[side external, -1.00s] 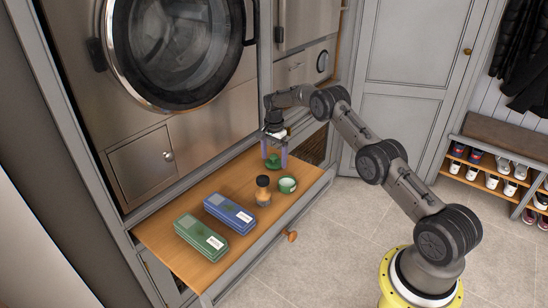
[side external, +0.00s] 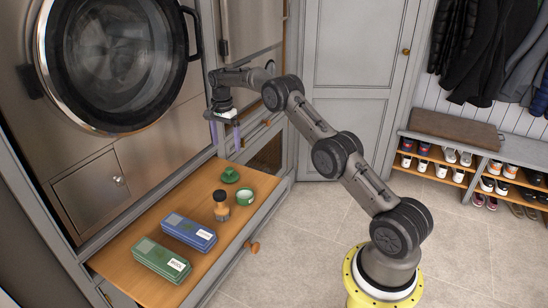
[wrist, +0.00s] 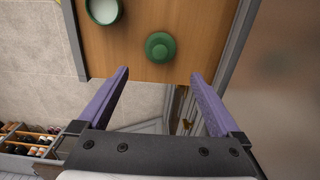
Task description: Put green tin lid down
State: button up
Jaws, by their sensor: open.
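The green tin lid (side external: 230,175) lies on the wooden drawer board (side external: 199,213) near its far end, knob up. It also shows in the wrist view (wrist: 160,47), beyond my fingertips. My gripper (side external: 226,138) is open and empty, raised above the board, with its purple fingers pointing down. In the wrist view my gripper (wrist: 160,77) has a wide gap between the fingers and nothing in it. The green tin (side external: 245,196) stands open just beside the lid, apart from it, with a pale inside that shows in the wrist view (wrist: 103,10).
A wooden-handled brush (side external: 221,205) stands beside the tin. A blue case (side external: 188,232) and a green case (side external: 161,259) lie at the near end of the board. Appliance fronts rise along the board's left side. A shoe bench (side external: 450,150) stands far right, with open floor between.

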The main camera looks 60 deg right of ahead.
jog(key=s+a+r+n+t, duration=0.1)
jog(key=s+a+r+n, duration=0.1)
jog(key=a+r, duration=0.35)
jog(key=s+a+r+n, duration=0.2)
jog(key=s+a+r, duration=0.1)
jog(key=r, duration=0.6)
jog(key=s+a+r+n+t, duration=0.2)
jog(key=s+a+r+n, duration=0.3)
jog(key=s+a+r, duration=0.4)
jog(key=s+a+f+n+t, duration=0.1)
jog(key=s+a+n, duration=0.1)
jog(key=s, duration=0.7)
jog(key=s+a+f+n, duration=0.2)
jog(key=s+n, duration=0.2)
jog(key=s, duration=0.5)
jog(key=s+a+f+n+t, duration=0.1)
jog(key=s+a+f+n, duration=0.1)
jog(key=s, duration=0.7)
jog(key=shift+s+a+n+t, duration=0.25)
jog(key=shift+a+n+t, duration=0.05)
jog(key=shift+a+n, duration=0.2)
